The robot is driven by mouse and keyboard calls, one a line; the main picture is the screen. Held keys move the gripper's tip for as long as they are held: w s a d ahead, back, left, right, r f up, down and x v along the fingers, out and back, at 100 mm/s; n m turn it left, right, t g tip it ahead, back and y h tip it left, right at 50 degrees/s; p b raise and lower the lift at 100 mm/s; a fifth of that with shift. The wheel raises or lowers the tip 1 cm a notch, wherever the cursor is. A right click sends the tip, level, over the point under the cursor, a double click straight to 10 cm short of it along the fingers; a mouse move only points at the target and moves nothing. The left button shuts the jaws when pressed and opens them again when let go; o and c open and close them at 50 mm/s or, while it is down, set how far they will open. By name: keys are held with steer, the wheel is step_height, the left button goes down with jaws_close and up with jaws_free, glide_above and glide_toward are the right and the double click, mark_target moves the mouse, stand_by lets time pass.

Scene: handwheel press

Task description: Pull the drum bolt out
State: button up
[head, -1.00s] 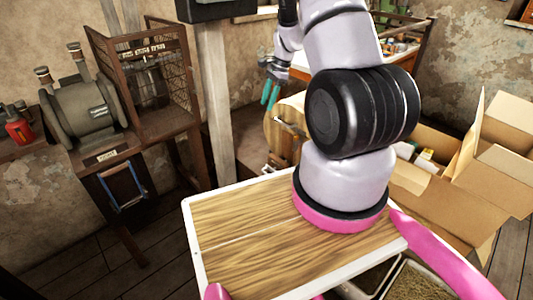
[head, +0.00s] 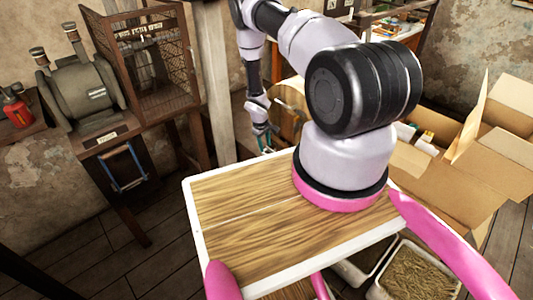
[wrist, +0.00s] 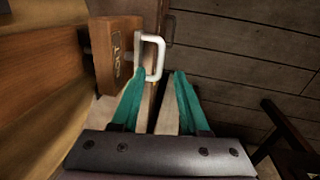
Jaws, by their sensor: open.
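The drum bolt shows in the wrist view as a white U-shaped handle (wrist: 158,58) beside a wooden block (wrist: 118,52) with small dark lettering. My gripper (wrist: 161,73) has two teal fingers, spread apart and empty. The handle is just ahead of the fingertips, nearer the left one; I cannot tell whether they touch. In the head view my gripper (head: 265,143) is low beside the round wooden drum (head: 290,112), which my arm partly hides. The bolt cannot be made out there.
A grey machine (head: 88,92) and a wire cage (head: 152,65) stand on the left bench. A wooden post (head: 214,85) rises left of my gripper. Open cardboard boxes (head: 445,180) lie at right. Bare plank floor shows at lower left.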

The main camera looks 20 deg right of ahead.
mark_target(276, 149)
steer(key=f, duration=0.4)
steer(key=d+f, duration=0.1)
steer(key=f, duration=0.1)
steer(key=shift+w, duration=0.2)
steer(key=shift+r, duration=0.1)
jaws_close()
stand_by(1.0)
